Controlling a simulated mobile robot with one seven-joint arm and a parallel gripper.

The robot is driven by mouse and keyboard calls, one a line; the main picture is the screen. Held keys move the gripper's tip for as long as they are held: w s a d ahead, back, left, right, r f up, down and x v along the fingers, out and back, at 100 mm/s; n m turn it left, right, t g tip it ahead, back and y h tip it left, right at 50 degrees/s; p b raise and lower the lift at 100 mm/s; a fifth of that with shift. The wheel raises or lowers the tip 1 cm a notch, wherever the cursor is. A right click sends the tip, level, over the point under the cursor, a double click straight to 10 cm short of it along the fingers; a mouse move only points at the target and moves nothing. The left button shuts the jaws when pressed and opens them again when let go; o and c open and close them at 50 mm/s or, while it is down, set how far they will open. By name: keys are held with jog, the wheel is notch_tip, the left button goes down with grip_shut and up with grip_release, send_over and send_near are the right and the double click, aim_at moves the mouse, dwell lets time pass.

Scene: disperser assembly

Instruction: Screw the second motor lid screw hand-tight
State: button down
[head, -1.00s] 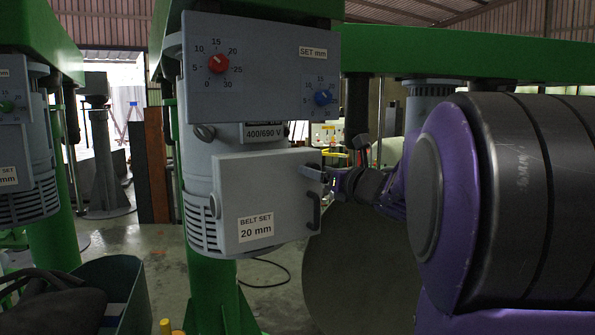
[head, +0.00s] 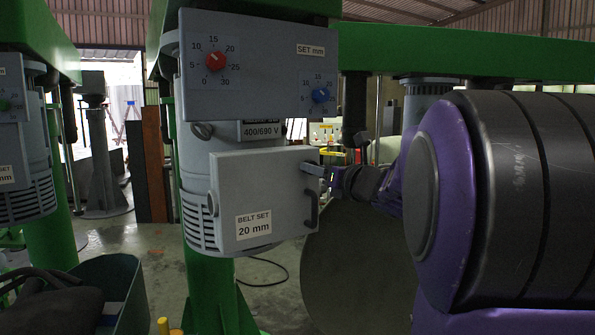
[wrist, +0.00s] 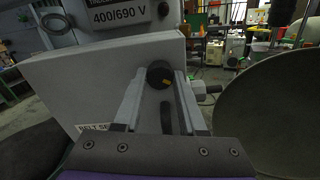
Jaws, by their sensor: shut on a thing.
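The motor lid (head: 265,185) is a flat grey panel on the motor housing, with a "BELT SET 20 mm" label; it also fills the left of the wrist view (wrist: 90,80). My gripper (head: 308,168) is at the lid's upper right. In the wrist view my gripper (wrist: 160,78) has both fingers on either side of a round dark screw head (wrist: 158,74) with an orange mark, shut on it. The head view hides that screw behind the fingers. Another screw (head: 212,203) shows at the lid's left edge. Thread depth cannot be seen.
A dark handle (head: 313,209) stands out from the lid just below my gripper. The dial panel (head: 255,70) juts out above. A green bin (head: 118,285) stands at lower left. A large round grey drum (wrist: 270,85) is to the right.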

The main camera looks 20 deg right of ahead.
jog(key=m, duration=0.6)
jog(key=shift+r, duration=0.1)
jog(key=m+p, duration=0.1)
jog(key=m, duration=0.4)
jog(key=m+p, duration=0.1)
jog(key=m, duration=1)
jog(key=shift+m, duration=0.4)
jog(key=shift+c, duration=2.4)
grip_release()
jog(key=shift+s+f, duration=0.1)
jog(key=shift+f, duration=0.1)
